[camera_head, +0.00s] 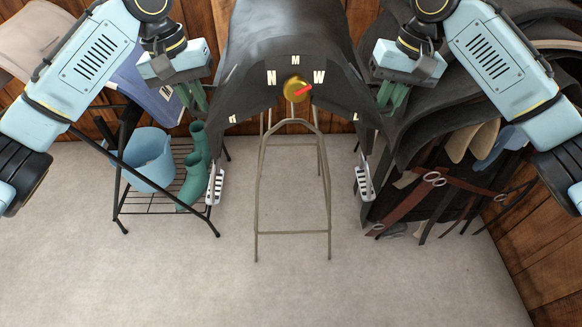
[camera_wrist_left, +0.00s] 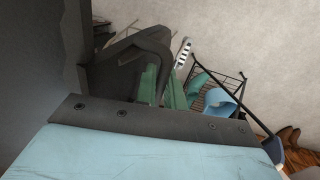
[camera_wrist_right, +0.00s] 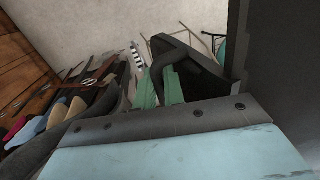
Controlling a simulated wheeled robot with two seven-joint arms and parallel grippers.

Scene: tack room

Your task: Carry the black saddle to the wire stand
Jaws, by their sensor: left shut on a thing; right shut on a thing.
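The black saddle (camera_head: 290,35) is at the top middle of the head view, with white letters and a gold knob with a red mark on its front. The wire stand (camera_head: 258,200) is on the floor below it, its upper part partly hidden by the saddle; I cannot tell whether they touch. My left gripper (camera_head: 192,97) is shut on the saddle's left side, and my right gripper (camera_head: 394,96) is shut on its right side. In the left wrist view the green fingers (camera_wrist_left: 163,88) meet a dark saddle part (camera_wrist_left: 115,68); the right wrist view is similar, with green fingers (camera_wrist_right: 160,88).
At left a black wire rack (camera_head: 165,206) holds a light blue bucket (camera_head: 148,160) and green boots (camera_head: 196,170). At right several dark saddles (camera_head: 470,95) are piled above brown straps (camera_head: 410,200). Wooden walls (camera_head: 550,220) stand close by. The grey floor (camera_head: 290,295) in front is clear.

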